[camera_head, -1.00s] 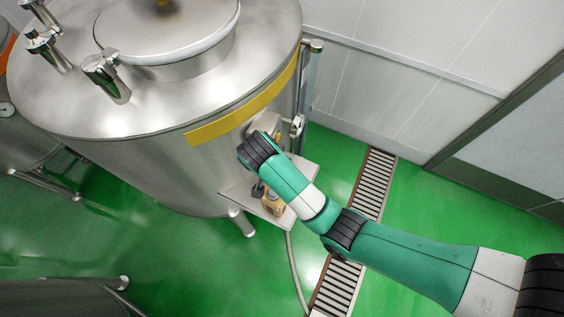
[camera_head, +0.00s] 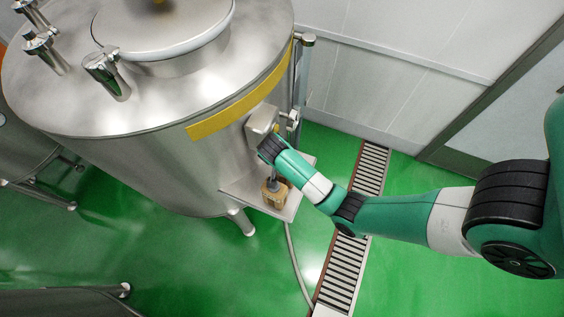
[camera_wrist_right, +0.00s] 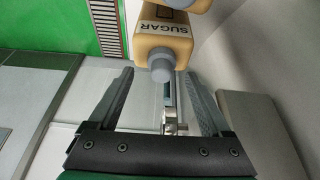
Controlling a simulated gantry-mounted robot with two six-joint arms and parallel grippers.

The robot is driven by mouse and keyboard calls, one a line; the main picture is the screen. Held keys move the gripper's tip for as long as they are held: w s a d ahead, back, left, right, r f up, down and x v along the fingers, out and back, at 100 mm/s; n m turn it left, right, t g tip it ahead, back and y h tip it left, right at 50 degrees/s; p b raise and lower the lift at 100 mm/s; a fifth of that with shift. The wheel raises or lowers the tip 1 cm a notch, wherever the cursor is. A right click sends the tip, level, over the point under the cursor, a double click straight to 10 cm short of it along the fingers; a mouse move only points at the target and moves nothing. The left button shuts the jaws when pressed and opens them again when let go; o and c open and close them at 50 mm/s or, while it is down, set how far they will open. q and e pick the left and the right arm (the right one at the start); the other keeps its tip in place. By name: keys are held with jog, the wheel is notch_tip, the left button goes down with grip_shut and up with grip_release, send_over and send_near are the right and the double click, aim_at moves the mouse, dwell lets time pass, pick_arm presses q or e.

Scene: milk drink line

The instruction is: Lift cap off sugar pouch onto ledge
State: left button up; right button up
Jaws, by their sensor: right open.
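The tan sugar pouch (camera_wrist_right: 165,38) shows in the right wrist view, its SUGAR lettering upside down. Its blue-grey cap (camera_wrist_right: 160,66) is on the near end of the pouch. My right gripper (camera_wrist_right: 159,77) is open; its fingertips are on either side of the cap with gaps, and nothing is held. In the head view the pouch (camera_head: 273,196) is on the pale ledge (camera_head: 246,196) beside the tank. My right wrist is just above the pouch there and hides most of the gripper. My left gripper is in neither view.
The large steel tank (camera_head: 170,160) stands right behind the ledge. A grey box (camera_head: 262,121) is on the tank wall above the ledge. A floor drain (camera_head: 367,180) runs to the right. Another tan item (camera_wrist_right: 185,5) is cut off at the wrist view's top edge.

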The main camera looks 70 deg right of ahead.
jog(key=shift+s+d+f, duration=0.1)
jog(key=shift+d+f, duration=0.15)
jog(key=shift+f, duration=0.4)
jog(key=shift+w+d+f, duration=0.15)
jog(key=shift+w+f, duration=0.05)
jog(key=shift+f, duration=0.05)
grip_shut()
